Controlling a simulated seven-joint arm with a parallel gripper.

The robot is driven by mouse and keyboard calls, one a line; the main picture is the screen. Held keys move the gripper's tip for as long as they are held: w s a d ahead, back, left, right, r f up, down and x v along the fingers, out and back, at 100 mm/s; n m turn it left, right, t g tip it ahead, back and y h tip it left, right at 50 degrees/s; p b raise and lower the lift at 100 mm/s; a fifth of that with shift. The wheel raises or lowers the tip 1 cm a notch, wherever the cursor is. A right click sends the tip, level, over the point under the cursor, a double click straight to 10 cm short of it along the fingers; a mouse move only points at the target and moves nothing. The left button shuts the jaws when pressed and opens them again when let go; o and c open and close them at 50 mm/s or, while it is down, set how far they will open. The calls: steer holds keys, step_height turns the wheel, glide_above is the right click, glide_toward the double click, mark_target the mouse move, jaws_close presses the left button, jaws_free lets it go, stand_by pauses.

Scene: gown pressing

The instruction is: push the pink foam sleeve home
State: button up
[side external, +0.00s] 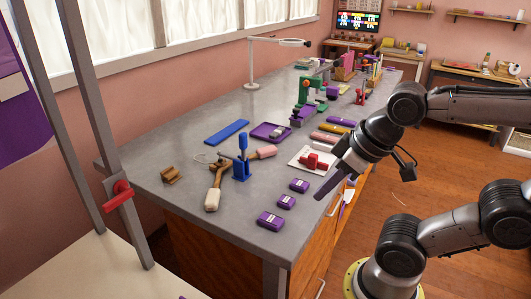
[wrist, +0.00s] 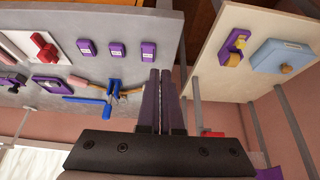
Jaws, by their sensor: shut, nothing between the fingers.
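A pink foam sleeve (side external: 266,151) sits at the end of a tan handle beside an upright blue clamp (side external: 241,165) on the grey bench. I cannot tell how far it is pushed on. In the wrist view the pink sleeve (wrist: 77,82) shows small, left of the blue clamp (wrist: 114,88). My gripper (side external: 321,196) is to the right of the sleeve, apart from it, above the bench's right edge, with its purple fingers pointing down-left. In the wrist view my gripper's fingers (wrist: 160,75) are together with nothing held.
Several purple labelled blocks (side external: 286,201) lie near my gripper, and a red piece (side external: 316,161) sits on a white board. A white-ended tool (side external: 212,198), brown holder (side external: 172,174), blue bar (side external: 226,132) and purple tray (side external: 270,132) lie around the clamp.

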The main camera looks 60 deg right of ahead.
steer(key=o, duration=0.5)
steer(key=shift+s+f+m, duration=0.1)
steer(key=shift+m, duration=0.3)
steer(key=shift+c, duration=0.2)
steer(key=shift+o, duration=1.3)
steer(key=shift+s+r+m, duration=0.15)
steer(key=shift+r+m, duration=0.05)
steer(key=shift+m, duration=0.4)
steer(key=o, duration=0.4)
steer(key=r+m, duration=0.1)
steer(key=w+r+m, duration=0.1)
steer(key=r, duration=0.2)
steer(key=shift+w+r+m, duration=0.2)
steer(key=shift+w+m, duration=0.1)
steer(key=shift+m, duration=0.1)
steer(key=shift+c, duration=0.2)
steer(key=w+d+r+m+g, duration=0.1)
steer(key=w+d+r+m, duration=0.4)
steer(key=w, duration=0.4)
steer(key=w+d+r+m+g, duration=0.1)
steer(key=w+d+r+m, duration=0.2)
steer(key=w+r+m, duration=0.4)
steer(key=m+g, duration=0.4)
steer(key=m, duration=0.3)
glide_above(266, 148)
step_height(266, 148, down, 18)
steer(key=shift+t, duration=0.3)
step_height(266, 148, down, 14)
steer(key=shift+r, duration=0.1)
